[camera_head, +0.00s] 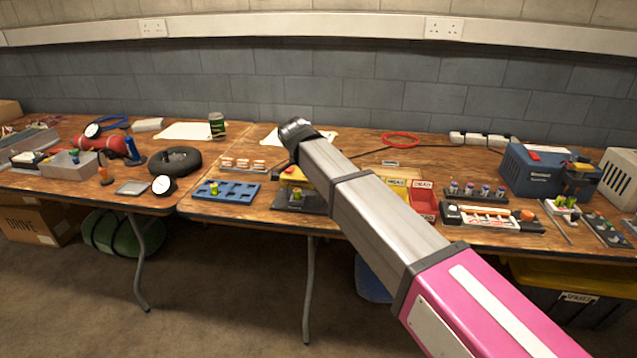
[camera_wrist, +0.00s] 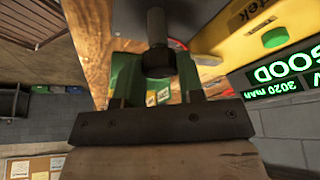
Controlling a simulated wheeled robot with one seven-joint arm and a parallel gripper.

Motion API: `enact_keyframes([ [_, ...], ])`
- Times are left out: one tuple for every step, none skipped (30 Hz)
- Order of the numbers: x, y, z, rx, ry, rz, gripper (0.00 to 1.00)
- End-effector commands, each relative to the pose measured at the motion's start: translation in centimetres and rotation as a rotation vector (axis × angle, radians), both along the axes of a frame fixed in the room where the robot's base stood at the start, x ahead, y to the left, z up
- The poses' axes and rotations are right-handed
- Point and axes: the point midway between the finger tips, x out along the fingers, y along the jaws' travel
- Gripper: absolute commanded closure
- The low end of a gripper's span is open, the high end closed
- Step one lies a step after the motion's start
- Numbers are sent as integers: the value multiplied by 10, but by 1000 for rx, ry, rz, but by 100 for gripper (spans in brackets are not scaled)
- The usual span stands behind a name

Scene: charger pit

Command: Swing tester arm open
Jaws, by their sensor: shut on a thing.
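The yellow tester (camera_wrist: 235,50) fills the upper right of the wrist view. It has a green button, and its screen (camera_wrist: 285,80) shows GOOD and 2020 mAh in green. The tester arm (camera_wrist: 157,28), a grey rod with a dark collar, comes in from the top. My gripper (camera_wrist: 157,72) has its green fingers on both sides of the collar and is shut on it. In the head view the tester (camera_head: 291,174) stands on the bench, partly covered by my arm, and my gripper is hidden there.
A blue tray (camera_head: 228,191) with a green-topped cell stands left of the tester. A red bin (camera_head: 424,205) and a charger strip (camera_head: 490,219) stand to the right. A blue power unit (camera_head: 540,172) is farther right.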

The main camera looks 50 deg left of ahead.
Motion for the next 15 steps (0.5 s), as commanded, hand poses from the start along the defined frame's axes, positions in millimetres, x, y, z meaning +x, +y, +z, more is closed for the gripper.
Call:
enact_keyframes([
  [0, 0, 0, 1, 2, -2, 100],
  [0, 0, 0, 1, 1, -2, 100],
  [0, 0, 0, 1, 1, -2, 100],
  [0, 0, 0, 1, 1, -2, 100],
  [0, 0, 0, 1, 1, -2, 100],
  [0, 0, 0, 1, 1, -2, 100],
  [0, 0, 0, 1, 1, -2, 58],
  [0, 0, 0, 1, 1, -2, 48],
  [0, 0, 0, 1, 1, -2, 39],
  [0, 0, 0, 1, 1, -2, 39],
  [0, 0, 0, 1, 1, -1, 39],
  [0, 0, 0, 0, 0, -1, 39],
  [0, 0, 0, 0, 0, -1, 39],
  [0, 0, 0, 0, 0, -1, 39],
  [0, 0, 0, 1, 0, -1, 39],
])
